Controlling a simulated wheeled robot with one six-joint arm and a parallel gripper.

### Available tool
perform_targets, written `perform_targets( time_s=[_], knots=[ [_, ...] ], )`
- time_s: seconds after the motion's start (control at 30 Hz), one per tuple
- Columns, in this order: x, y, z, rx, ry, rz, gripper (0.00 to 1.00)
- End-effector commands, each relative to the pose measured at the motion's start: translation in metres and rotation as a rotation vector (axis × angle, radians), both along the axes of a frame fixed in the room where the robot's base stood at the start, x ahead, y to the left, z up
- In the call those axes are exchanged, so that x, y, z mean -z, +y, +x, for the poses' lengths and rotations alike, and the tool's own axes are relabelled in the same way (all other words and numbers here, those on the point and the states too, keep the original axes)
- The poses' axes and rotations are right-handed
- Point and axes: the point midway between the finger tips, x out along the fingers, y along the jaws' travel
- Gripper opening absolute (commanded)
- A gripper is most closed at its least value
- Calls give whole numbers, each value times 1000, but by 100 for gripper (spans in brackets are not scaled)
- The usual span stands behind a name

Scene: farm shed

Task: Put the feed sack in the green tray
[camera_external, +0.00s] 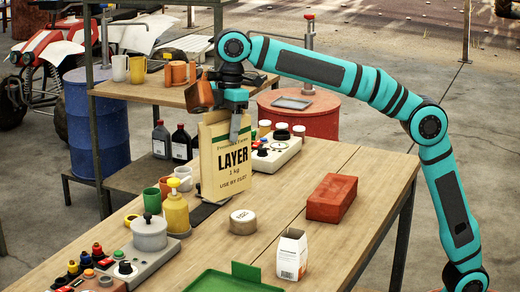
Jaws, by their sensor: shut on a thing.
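The feed sack (226,165) is a tan paper bag with "LAYER 1 kg" printed on it. It stands upright at the left-middle of the wooden table. My gripper (236,122) is at the sack's top edge, with a finger over its front, and is shut on it. I cannot tell whether the sack's bottom touches the table. The green tray (215,283) is at the front of the table, partly cut off by the picture's lower edge. A raised green wall shows at its back.
A round tin (243,222), a small white carton (292,255) and a red brick (332,198) stand right of the sack. A yellow pump bottle (176,211), a grey pot (149,236) and control boxes (278,153) line the left side. The table's right part (375,175) is clear.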

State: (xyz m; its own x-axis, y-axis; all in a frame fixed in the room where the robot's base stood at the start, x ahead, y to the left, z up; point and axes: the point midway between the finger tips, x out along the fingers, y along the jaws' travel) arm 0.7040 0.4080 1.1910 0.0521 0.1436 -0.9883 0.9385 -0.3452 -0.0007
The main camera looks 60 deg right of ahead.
Motion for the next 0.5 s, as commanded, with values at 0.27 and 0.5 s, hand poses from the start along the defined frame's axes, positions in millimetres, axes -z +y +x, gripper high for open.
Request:
perform_targets(
  time_s=[0.27, 0.5],
  knots=[
    [17, 91, -38, -126, -1, 1, 0],
    [33, 164, -79, -231, -1, 1, 0]
  ],
)
